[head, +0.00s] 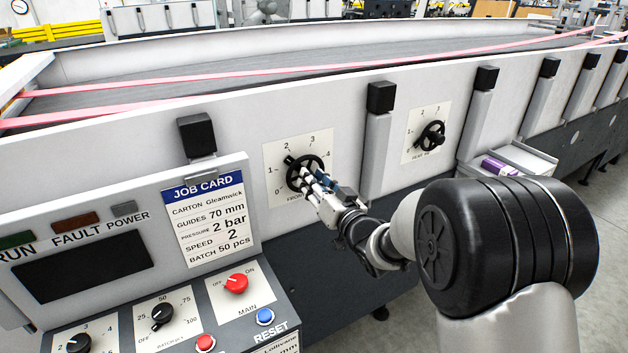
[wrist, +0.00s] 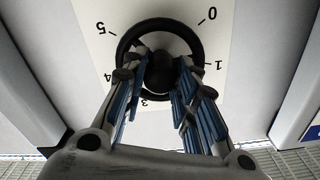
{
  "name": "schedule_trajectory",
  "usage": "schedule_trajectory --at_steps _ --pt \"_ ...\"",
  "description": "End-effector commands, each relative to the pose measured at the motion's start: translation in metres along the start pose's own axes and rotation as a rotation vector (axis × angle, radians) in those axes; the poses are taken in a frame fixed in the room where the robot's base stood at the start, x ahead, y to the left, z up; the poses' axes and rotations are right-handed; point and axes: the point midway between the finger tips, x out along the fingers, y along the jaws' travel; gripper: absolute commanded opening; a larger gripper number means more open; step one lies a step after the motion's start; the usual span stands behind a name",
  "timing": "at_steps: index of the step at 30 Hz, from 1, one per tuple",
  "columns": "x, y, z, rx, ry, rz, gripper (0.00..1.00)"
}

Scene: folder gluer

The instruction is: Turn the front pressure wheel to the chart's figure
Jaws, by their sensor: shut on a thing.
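The front pressure wheel (head: 316,164) is a black ring with a hub on a white scale plate (head: 271,154) on the machine's side wall. A dark pointer or grip at its upper left lies between the 1 and 2 marks, nearer 2. My gripper (head: 309,180) reaches it from the lower right and is shut on it. In the wrist view, the blue-padded fingers (wrist: 158,85) flank the dark hub inside the wheel's ring (wrist: 160,24); figures 0, 1, 3, 4 and 5 show, and 2 is hidden. The job card (head: 209,217) reads pressure 2 bar.
A rear wheel (head: 432,137) on a similar plate is to the right. Black-capped posts (head: 378,150) flank the plates. A control panel (head: 135,320) with knobs and buttons stands lower left. A small tray (head: 530,157) with a purple item juts out at right.

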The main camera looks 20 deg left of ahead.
Motion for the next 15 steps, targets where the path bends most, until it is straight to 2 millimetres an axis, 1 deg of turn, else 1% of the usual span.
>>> schedule_trajectory --at_steps 15 --pt "0.0001 -0.0004 -0.0013 0.489 0.002 0.003 0.03"
